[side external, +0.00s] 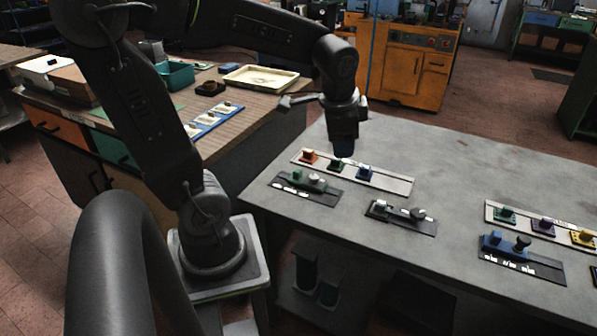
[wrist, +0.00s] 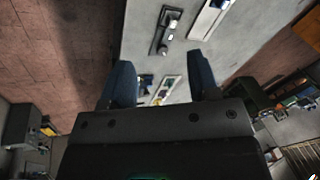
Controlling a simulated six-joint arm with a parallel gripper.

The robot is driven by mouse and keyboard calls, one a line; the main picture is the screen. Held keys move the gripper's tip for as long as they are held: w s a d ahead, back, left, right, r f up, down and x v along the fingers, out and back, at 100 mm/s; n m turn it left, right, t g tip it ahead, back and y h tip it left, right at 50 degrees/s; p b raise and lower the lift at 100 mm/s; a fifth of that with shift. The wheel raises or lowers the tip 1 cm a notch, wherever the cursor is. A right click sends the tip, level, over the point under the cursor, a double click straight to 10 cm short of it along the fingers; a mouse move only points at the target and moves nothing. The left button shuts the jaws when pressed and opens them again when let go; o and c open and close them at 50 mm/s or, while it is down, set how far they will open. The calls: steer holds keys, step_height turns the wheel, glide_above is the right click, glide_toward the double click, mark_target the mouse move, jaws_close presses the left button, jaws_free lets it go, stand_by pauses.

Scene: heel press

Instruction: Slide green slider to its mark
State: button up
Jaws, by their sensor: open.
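Green knobs show in several places in the side view, and I cannot tell which one is the task's slider. One green knob (side external: 297,175) is on a dark plate at the left. A dark green knob (side external: 337,164) sits between an orange knob (side external: 308,156) and a blue knob (side external: 365,172) on a pale strip. Another green knob (side external: 505,212) is on the right-hand pale strip. My gripper (side external: 344,152) points down over the left pale strip, near the dark green and blue knobs. In the wrist view my gripper (wrist: 162,86) is open, with no held object visible. I cannot make out the mark.
A dark plate (side external: 400,218) with grey knobs lies mid-table. Another dark plate (side external: 520,262) with blue and black knobs is at the right front. The grey table (side external: 440,170) is bare behind them. A wooden bench with a cream tray (side external: 261,78) stands behind left.

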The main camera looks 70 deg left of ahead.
steer(key=w+a+f+m+g+y, duration=0.1)
steer(key=w+a+f+m+g, duration=0.15)
steer(key=a, duration=0.35)
steer(key=w+a+f+m+g, duration=0.1)
steer(key=a+f, duration=0.2)
steer(key=a, duration=0.3)
steer(key=m+g, duration=0.2)
glide_toward(297, 170)
steer(key=x, duration=1)
jaws_close()
